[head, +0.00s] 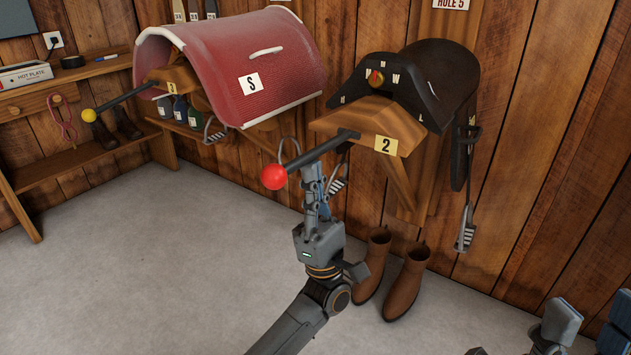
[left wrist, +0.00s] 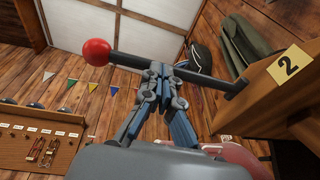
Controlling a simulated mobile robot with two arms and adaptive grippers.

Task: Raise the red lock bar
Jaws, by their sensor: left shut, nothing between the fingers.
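The red lock bar is a black bar (head: 326,148) with a red ball (head: 274,177) on its end. It sticks out from the wooden saddle rack with tag 2 (head: 386,145) and slopes down toward the ball. In the left wrist view the bar (left wrist: 212,82) crosses above my fingers, with the red ball (left wrist: 97,52) at left. My left gripper (head: 312,172) is shut and empty, pointing up just under the middle of the bar. Its tips (left wrist: 163,72) meet the bar in the picture; I cannot tell if they touch. Part of my right gripper (head: 556,325) shows at bottom right.
Brown boots (head: 405,284) stand on the floor just right of my left arm. A stirrup (head: 337,180) hangs behind the gripper. A similar bar with a yellow ball (head: 89,115) is on the left rack, under a red saddle cover (head: 235,60). The floor at left is clear.

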